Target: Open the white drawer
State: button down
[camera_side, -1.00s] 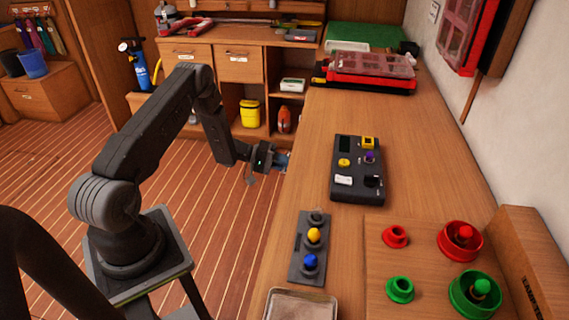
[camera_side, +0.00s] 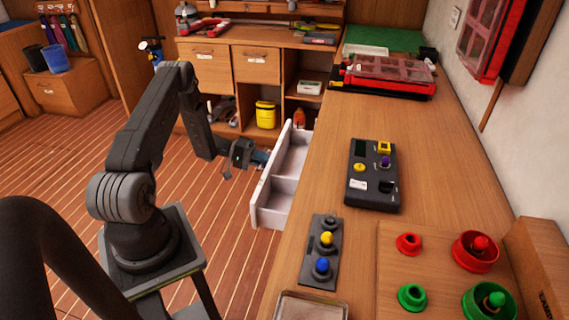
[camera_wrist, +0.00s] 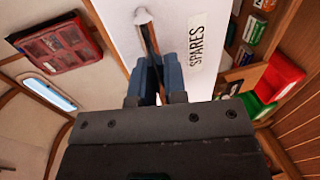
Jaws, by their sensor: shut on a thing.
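The white drawer (camera_side: 271,207) stands pulled out from the left side of the wooden counter, and its divided inside shows in the side view. In the wrist view its white front (camera_wrist: 118,22) carries a label reading SPARES and a dark bar handle with a pale mount. My gripper (camera_side: 262,158) is at the drawer's front face. In the wrist view my gripper (camera_wrist: 155,75) has its blue fingers on either side of the handle, shut on it. The part of the handle between the fingers is partly hidden.
On the counter are a dark control box (camera_side: 372,175), a small panel with yellow and blue knobs (camera_side: 321,250), and red and green pieces at the right. A red organiser case (camera_side: 388,75) lies at the back.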

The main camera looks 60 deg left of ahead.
jog(key=v, duration=0.2)
jog(key=shift+s+a+f, duration=0.15)
jog(key=shift+s+a, duration=0.1)
jog(key=shift+a, duration=0.1)
jog(key=c, duration=1.2)
grip_release()
jog(key=shift+d, duration=0.1)
notch_tip(320, 180, up, 8)
jog(key=s+a, duration=0.2)
jog(key=shift+f, duration=0.2)
